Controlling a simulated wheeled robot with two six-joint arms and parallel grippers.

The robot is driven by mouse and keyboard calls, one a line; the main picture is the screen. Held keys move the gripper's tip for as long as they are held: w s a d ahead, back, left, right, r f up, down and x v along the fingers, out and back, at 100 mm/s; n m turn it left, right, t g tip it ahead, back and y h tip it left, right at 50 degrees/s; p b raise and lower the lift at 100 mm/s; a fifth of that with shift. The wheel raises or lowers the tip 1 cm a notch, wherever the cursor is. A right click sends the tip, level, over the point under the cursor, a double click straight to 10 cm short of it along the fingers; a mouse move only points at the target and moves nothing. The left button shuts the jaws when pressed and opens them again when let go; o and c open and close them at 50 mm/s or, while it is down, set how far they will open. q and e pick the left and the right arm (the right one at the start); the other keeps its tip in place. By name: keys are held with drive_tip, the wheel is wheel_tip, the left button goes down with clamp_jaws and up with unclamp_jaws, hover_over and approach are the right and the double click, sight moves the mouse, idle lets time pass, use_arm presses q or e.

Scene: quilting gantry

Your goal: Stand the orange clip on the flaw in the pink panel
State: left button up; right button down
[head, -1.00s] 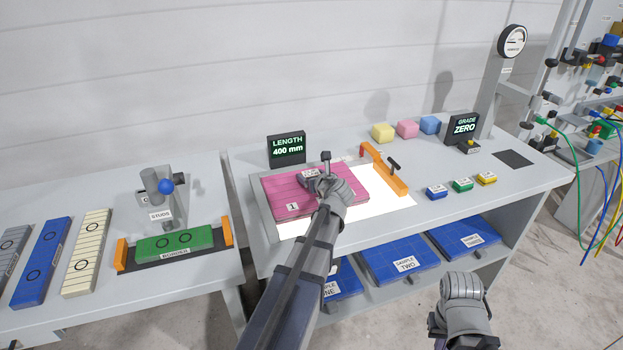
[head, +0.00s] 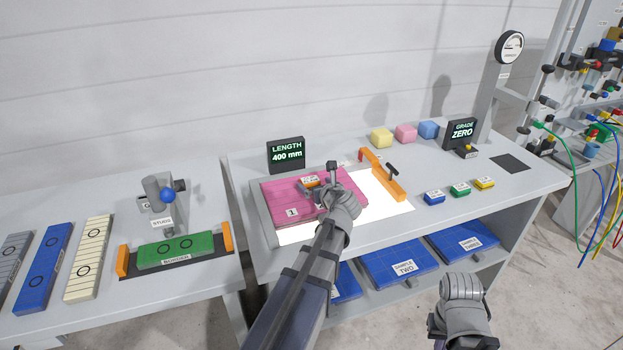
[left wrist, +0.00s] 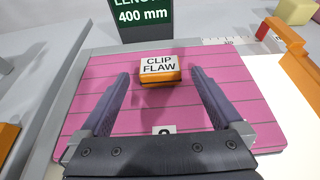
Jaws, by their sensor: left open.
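The pink panel (head: 277,200) lies flat on the bench, and its lined surface fills much of the left wrist view (left wrist: 95,75). The orange clip (head: 312,182) stands on it, with a white "CLIP FLAW" label on top in the left wrist view (left wrist: 159,77). My left gripper (head: 320,184) is open over the panel. In the left wrist view its two fingers are apart, with the clip between and just beyond their tips, touching neither. No flaw mark can be made out. My right gripper (head: 463,287) hangs in front of the bench; its jaws are unclear.
A length display (head: 287,155) stands behind the panel. An orange clamp bar (head: 382,175) stands to its right on the white surface. Blue sample panels (head: 400,260) lie on the shelf below.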

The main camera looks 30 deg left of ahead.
use_arm(q)
drive_tip(key=p+v, duration=0.2)
drive_tip(key=v, duration=0.5)
drive_tip(key=shift+s+d+r, duration=0.1)
drive_tip(key=shift+r, duration=0.05)
idle(0.3)
